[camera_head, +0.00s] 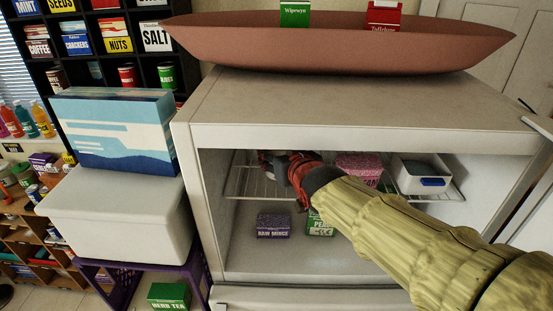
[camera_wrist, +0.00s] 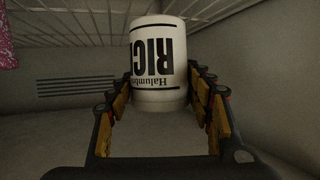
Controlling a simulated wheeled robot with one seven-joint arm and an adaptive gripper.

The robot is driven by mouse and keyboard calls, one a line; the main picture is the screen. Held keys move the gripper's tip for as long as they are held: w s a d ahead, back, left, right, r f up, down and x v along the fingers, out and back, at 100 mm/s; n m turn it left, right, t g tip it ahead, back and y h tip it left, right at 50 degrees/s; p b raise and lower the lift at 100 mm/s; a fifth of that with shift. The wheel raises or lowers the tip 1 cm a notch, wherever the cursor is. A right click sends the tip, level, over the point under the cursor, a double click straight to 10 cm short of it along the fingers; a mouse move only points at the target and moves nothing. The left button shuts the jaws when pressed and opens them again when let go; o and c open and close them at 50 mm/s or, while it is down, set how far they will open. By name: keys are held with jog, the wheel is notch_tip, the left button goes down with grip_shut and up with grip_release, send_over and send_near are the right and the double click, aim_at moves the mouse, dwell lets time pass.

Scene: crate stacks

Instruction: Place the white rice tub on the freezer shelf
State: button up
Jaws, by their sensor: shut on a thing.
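The white rice tub (camera_wrist: 158,55) sits between the two fingers of my gripper (camera_wrist: 162,88) in the wrist view, its black lettering upside down in that picture. My gripper is shut on it. In the head view my gripper (camera_head: 288,175) is inside the open freezer (camera_head: 340,136), at the left part of the wire shelf (camera_head: 243,183). The tub is hidden there behind my gripper and arm. The wire shelf also shows along the top of the wrist view (camera_wrist: 85,22), close to the tub's end; I cannot tell whether they touch.
A purple mince box (camera_head: 273,225) and a green peas box (camera_head: 319,226) stand on the freezer floor. A brown dish (camera_head: 340,50) rests on top.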

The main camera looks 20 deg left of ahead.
jog(key=shift+w+a+r, duration=0.1)
jog(key=shift+w+a, duration=0.35)
jog(key=shift+w, duration=0.2)
jog(key=shift+w+f+p, duration=0.1)
jog(key=shift+f+p, duration=0.2)
jog(key=shift+f, duration=1.45)
jog(key=shift+f, duration=0.2)
jog(key=o, duration=1.1)
jog(key=shift+o, duration=0.8)
jog(key=shift+r, duration=0.1)
